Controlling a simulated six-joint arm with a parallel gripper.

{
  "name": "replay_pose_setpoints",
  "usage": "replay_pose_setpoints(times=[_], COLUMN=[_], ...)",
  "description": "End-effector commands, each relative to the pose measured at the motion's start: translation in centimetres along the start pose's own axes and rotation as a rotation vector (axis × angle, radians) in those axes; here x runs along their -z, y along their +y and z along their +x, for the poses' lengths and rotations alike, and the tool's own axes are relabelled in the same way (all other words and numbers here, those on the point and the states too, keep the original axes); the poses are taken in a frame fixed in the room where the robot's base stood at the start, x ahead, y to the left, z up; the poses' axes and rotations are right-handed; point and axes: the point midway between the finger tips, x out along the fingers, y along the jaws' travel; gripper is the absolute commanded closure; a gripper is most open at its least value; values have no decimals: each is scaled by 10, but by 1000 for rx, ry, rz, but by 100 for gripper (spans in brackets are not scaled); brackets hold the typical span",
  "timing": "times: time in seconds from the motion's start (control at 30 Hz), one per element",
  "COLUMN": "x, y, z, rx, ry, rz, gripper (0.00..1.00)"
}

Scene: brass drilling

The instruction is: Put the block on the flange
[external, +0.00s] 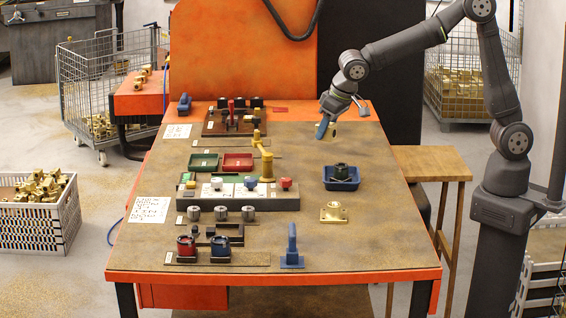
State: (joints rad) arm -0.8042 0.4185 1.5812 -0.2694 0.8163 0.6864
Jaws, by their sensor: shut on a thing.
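The brass flange (334,213) lies flat on the right front part of the table, with a round raised middle on a square plate. My gripper (327,129) is above the back right of the table, well behind the flange and apart from it. It is shut on a small brass-coloured piece, the block (334,130), mostly hidden at the jaws. A blue part shows beside it; I cannot tell if that is a finger.
A blue tray (341,184) with a dark part in it stands between my gripper and the flange. A yellow lever press (265,160) and a blue upright tool (291,250) stand to the left. Table around the flange is clear.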

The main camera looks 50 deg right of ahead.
Motion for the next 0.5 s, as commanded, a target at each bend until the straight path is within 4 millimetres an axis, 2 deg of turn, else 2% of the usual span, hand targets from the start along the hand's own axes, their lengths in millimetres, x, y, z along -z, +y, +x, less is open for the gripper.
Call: replay_pose_setpoints(times=[0.03, 0.2, 0.3, 0.5], x=[-11, -42, -55, -69], y=[-14, -47, -59, -72], z=[-9, -29, -37, -43], rx=[35, 126, 161, 195], ry=[3, 3, 2, 1], rz=[-77, -295, -383, -470], gripper=[100, 100, 100, 100])
